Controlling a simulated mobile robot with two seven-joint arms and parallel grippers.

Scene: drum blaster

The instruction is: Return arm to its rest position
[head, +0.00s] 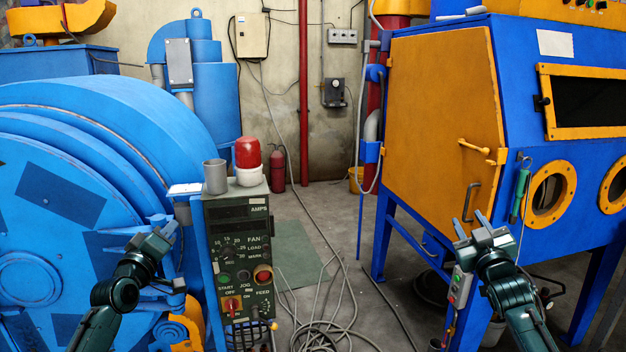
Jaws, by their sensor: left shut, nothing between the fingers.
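My left arm reaches in from the lower left. Its gripper (168,230) is shut and empty, in front of the blue drum (120,130) and left of the control box (239,240). Whether it touches anything there is hard to tell. My right arm comes up from the lower right. Its gripper (471,221) has its two fingers apart with nothing seen between them. It shows in front of the blue and orange cabinet (447,110), below the door handle.
A red lamp (248,153) and a grey cup (215,176) stand on the control box. Loose cables (325,330) lie on the floor between the machines. A green tool (520,192) hangs by the cabinet's round port. Open floor (330,220) lies in the middle.

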